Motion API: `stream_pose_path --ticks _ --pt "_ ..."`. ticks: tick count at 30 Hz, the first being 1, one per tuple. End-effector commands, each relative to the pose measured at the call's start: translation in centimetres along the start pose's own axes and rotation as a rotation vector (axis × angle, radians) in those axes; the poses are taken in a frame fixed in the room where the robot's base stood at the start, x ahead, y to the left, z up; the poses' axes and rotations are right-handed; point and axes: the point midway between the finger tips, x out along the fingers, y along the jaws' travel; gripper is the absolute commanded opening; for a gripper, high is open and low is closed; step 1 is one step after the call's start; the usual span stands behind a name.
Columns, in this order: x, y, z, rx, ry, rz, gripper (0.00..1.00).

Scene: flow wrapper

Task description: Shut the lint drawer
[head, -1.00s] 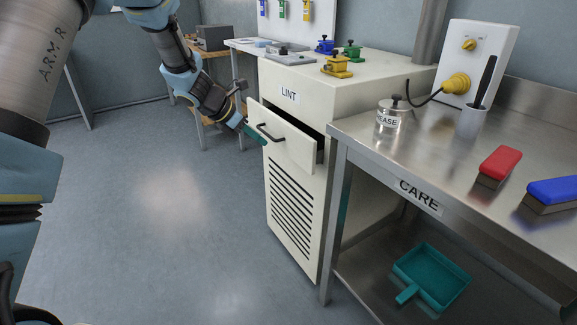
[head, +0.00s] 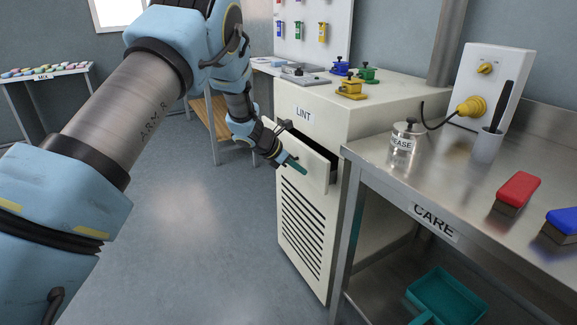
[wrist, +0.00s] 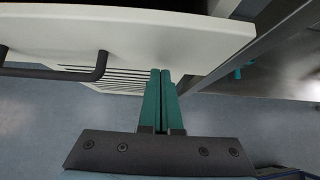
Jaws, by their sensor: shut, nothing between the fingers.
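The lint drawer (head: 317,181) is a cream front in the upper part of the cabinet marked LINT (head: 303,113). It stands partly open, with a dark gap behind its top and right side. My gripper (head: 297,166) has teal fingers, shut and empty, in front of the drawer front. In the wrist view the fingertips (wrist: 166,72) overlap the lower edge of the drawer front (wrist: 190,35), right of the dark bar handle (wrist: 98,68). I cannot tell whether they touch it. In the head view my gripper hides the handle.
A steel bench marked CARE (head: 433,222) stands close on the right, with a metal jar (head: 405,142) near its corner. A teal dustpan (head: 447,297) lies on its lower shelf. Colored clamps (head: 352,88) sit on the cabinet top. The floor left of the cabinet is clear.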

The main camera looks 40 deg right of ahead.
Motion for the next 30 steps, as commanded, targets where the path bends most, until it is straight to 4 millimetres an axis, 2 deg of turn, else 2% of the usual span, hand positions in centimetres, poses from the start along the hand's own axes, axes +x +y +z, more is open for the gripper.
stream_pose_path --ticks 15,24,30 --pt "0.8 0.0 0.8 -0.001 0.0 -0.001 0.0" --pt "3.8 0.0 4.0 0.0 -0.001 -0.002 0.0" --pt "4.4 -0.1 4.5 -0.001 -0.003 0.0 0.0"
